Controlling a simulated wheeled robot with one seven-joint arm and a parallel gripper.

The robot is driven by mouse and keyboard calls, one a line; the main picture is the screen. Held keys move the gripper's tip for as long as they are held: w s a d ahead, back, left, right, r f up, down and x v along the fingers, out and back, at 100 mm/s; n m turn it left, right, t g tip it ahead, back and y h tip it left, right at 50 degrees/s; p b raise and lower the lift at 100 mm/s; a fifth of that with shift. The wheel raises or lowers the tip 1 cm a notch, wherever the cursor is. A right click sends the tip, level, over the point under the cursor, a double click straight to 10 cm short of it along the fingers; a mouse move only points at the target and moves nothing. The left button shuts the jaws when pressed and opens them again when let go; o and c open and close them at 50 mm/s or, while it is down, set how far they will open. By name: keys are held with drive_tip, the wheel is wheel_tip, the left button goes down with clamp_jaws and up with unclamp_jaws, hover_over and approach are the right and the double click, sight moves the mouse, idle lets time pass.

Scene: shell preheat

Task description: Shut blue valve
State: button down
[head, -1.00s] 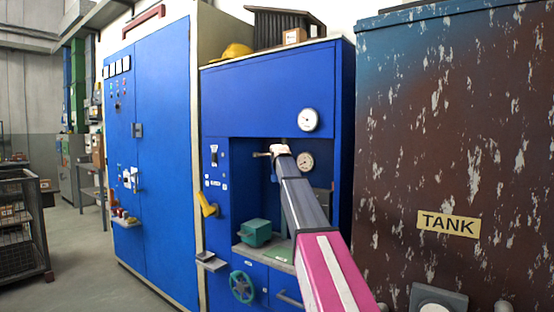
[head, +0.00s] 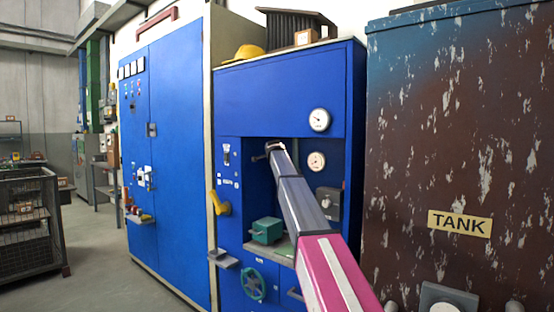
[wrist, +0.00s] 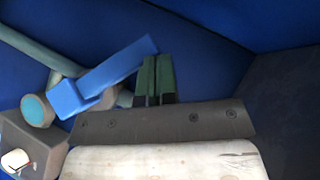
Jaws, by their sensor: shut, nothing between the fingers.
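In the wrist view a blue lever (wrist: 105,80), the handle of the blue valve, slants up to the right from a grey-green pipe (wrist: 30,48). A round teal-faced end (wrist: 36,110) shows at its lower left. My gripper (wrist: 158,75) has its two dark green fingers closed together, just right of the lever's upper end. I cannot tell whether they touch it. In the head view my gripper (head: 270,148) is inside the upper part of the blue cabinet's recess, and the lever is too small or hidden to make out there.
The blue cabinet (head: 285,95) has two gauges, a yellow handle (head: 220,203), a teal box (head: 266,230) on the recess's ledge and a green handwheel (head: 253,285) below. A rusty tank (head: 430,130) stands close on the right. Open floor lies at the left.

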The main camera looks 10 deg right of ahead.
wheel_tip(320, 180, down, 6)
drive_tip(key=w+a+n+g+h, duration=0.2)
drive_tip(key=n+g+h, duration=0.1)
drive_tip(key=g, duration=0.1)
drive_tip(key=shift+w+a+r+g, duration=0.15)
drive_tip(key=shift+w+a+g, duration=0.15)
drive_tip(key=shift+w+a, duration=0.1)
idle(0.4)
drive_tip(key=s+a+r, duration=0.2)
drive_tip(key=s+a, duration=0.4)
drive_tip(key=s, duration=0.7)
drive_tip(key=shift+a, duration=0.1)
